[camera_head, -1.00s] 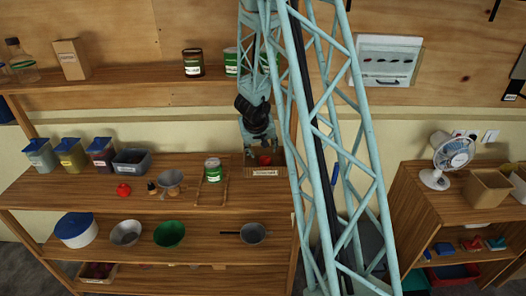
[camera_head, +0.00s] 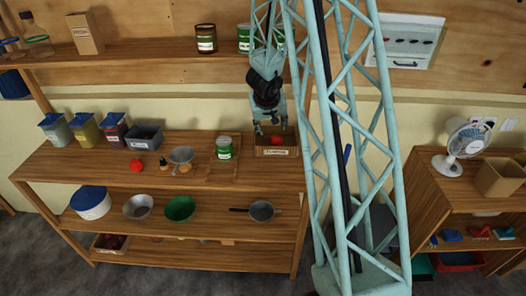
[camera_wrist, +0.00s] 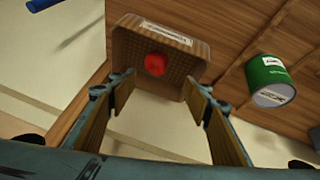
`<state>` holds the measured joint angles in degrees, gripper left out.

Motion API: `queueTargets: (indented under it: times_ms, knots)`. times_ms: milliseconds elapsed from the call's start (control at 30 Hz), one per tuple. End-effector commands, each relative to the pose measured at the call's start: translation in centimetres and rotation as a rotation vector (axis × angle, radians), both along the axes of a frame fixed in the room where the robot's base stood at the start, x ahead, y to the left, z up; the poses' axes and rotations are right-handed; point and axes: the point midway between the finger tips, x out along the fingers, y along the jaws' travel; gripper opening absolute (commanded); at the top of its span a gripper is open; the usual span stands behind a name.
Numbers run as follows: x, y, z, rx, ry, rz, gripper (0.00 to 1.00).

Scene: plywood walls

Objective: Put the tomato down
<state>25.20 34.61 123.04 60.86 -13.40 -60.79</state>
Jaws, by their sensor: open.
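A red tomato (camera_head: 277,141) lies inside a small brown labelled box (camera_head: 262,152) at the right end of the shelf's top board. In the wrist view the tomato (camera_wrist: 155,64) rests on the floor of the box (camera_wrist: 190,92), and nothing touches it. My gripper (camera_head: 271,130) is above the box. In the wrist view its two fingers (camera_wrist: 160,115) are spread wide and empty, clear of the tomato.
A green can (camera_head: 224,149) stands left of the box, with a metal funnel (camera_head: 181,156) and another red round item (camera_head: 136,166) farther left. Lidded containers stand behind. A pan (camera_head: 262,211) and bowls are on the board below.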

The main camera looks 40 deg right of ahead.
Motion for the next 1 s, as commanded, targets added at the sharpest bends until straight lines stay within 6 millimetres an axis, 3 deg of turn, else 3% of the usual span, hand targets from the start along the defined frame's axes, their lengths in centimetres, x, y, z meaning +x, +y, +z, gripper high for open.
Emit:
queueTargets:
  times_ms: [267,567,1000]
  knots:
    - [1.2,4.0,4.3,0.039,-0.05,0.055,0.45]
    - [1.7,10.3,10.2,0.102,-0.106,0.136,0.45]
    - [-0.4,19.4,17.8,0.189,-0.146,0.251,0.45]
